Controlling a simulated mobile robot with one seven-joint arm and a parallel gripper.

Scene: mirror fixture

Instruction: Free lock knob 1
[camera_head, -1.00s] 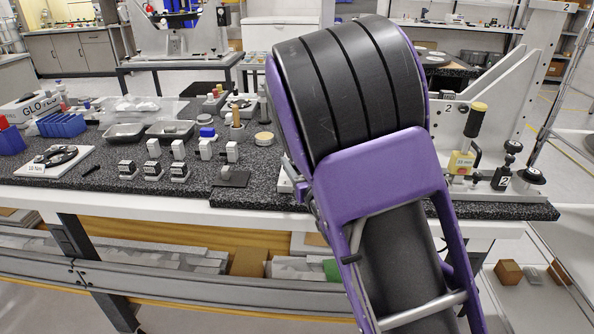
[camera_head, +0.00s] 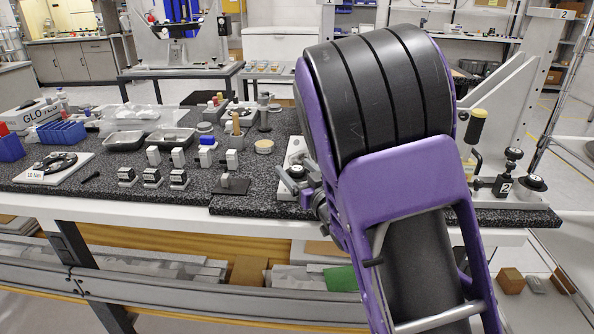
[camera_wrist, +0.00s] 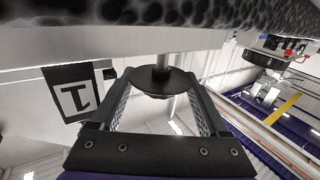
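Lock knob 1 (camera_wrist: 158,82) is a black disc on a grey stem, shown in the wrist view below a pale beam. In the head view part of my gripper (camera_head: 312,190) shows beside the pale fixture, mostly hidden by my purple and black arm. A second black knob (camera_head: 513,155) stands by a "2" label at right.
The speckled dark tabletop (camera_head: 265,197) carries several small blocks, metal trays (camera_head: 170,138) and a blue rack (camera_head: 62,134) on the left. A lever with a yellow top (camera_head: 477,115) stands right of my arm. The table's front edge is close.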

